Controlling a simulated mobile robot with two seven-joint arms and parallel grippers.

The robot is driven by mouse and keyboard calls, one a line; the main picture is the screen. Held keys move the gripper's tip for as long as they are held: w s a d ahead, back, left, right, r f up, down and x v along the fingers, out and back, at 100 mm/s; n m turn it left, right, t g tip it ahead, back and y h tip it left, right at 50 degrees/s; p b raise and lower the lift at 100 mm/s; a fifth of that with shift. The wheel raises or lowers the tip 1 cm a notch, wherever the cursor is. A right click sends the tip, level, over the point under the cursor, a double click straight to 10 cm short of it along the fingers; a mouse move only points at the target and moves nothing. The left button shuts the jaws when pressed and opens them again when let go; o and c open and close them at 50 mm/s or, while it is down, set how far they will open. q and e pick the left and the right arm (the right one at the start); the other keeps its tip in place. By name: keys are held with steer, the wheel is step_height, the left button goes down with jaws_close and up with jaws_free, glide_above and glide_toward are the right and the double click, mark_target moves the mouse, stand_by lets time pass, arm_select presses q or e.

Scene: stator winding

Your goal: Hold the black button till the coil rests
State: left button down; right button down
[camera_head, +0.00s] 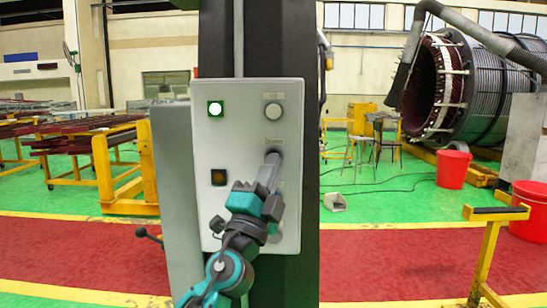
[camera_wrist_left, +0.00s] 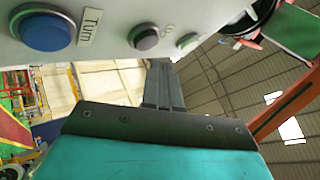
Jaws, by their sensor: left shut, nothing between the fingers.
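A light grey control panel (camera_head: 240,140) stands upright on a dark column. My left gripper (camera_head: 273,157) reaches up to its right side, fingers shut and empty, with the tips at or just in front of the panel. They cover what lies behind, so I cannot tell whether a black button is pressed. In the left wrist view the shut fingers (camera_wrist_left: 162,68) point along the panel face, near a dark grey button (camera_wrist_left: 143,37). A blue button (camera_wrist_left: 42,27) labelled "Turn" is at the left. My right gripper is out of view. I cannot make out a separate coil.
A large stator (camera_head: 470,85) stands at the back right. Red buckets (camera_head: 453,170) and a yellow rail (camera_head: 487,250) are at the right.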

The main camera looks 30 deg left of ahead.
arm_select(q)
steer(key=shift+s+d+p, duration=0.15)
steer(key=shift+s+d, duration=0.45)
steer(key=shift+s, duration=0.35)
steer(key=shift+s+d+p, duration=0.15)
steer(key=shift+s+d, duration=0.45)
steer(key=shift+s, duration=0.35)
